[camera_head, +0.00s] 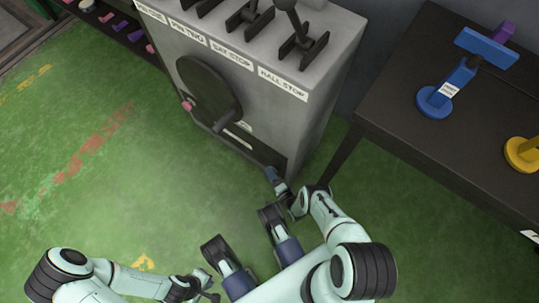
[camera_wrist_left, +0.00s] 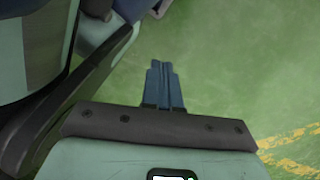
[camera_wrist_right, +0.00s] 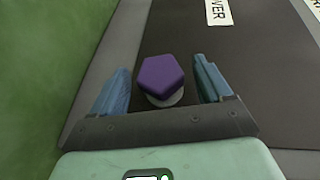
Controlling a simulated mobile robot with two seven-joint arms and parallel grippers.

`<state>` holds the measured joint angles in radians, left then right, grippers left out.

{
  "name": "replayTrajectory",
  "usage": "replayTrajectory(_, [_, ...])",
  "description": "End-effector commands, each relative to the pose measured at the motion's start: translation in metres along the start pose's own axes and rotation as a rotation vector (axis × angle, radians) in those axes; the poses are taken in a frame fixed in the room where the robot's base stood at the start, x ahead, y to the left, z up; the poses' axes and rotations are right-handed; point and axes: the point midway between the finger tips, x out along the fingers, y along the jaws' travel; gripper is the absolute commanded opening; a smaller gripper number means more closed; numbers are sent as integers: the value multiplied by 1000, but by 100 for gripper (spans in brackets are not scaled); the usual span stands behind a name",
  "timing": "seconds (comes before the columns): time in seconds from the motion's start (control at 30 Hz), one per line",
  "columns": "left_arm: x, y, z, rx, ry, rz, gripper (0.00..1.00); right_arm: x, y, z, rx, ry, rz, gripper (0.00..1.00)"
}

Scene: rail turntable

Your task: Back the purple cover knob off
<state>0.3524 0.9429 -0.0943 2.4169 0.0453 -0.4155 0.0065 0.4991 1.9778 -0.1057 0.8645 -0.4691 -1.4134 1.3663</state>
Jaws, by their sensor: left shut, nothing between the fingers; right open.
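The purple cover knob (camera_wrist_right: 160,78) is a six-sided purple head on a pale round base, seen in the right wrist view. It sits on a dark panel (camera_wrist_right: 245,95) with a white label ending in "VER" (camera_wrist_right: 217,11). My right gripper (camera_wrist_right: 161,66) is open, with one blue finger on each side of the knob and visible gaps to both. In the head view my right gripper (camera_head: 271,174) is at the low front of the grey cabinet (camera_head: 265,115), and the knob cannot be made out there. My left gripper (camera_wrist_left: 163,80) is shut and empty over the green floor.
The cabinet carries a dark disc (camera_head: 210,88) with a pink knob (camera_head: 187,105) and several levers on top. A dark table (camera_head: 400,125) at the right holds a blue stand (camera_head: 432,103) and a yellow piece (camera_head: 522,153). Green floor is free at the left.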

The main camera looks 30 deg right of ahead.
Motion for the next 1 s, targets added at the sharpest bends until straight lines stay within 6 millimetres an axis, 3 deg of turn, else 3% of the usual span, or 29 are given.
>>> replayTrajectory(0.13, [4, -6, 6, -9, -25, -11, 0, 11, 0, 0, 0, 0, -1, 78])
replayTrajectory(0.43, [5, -7, 8, -10, -31, -14, 0, 13, -1, 0, 1, 1, 1, 78])
replayTrajectory(0.47, [5, -7, 8, -10, -31, -14, 0, 13, -1, 0, 1, 1, 1, 72])
replayTrajectory(0.6, [5, -7, 8, -9, -30, -13, 0, 13, -1, 0, 0, 0, 0, 29])
replayTrajectory(1.0, [-1, 0, 0, 1, 0, 0, 0, 13, -2, 0, -22, 0, 54, 29])
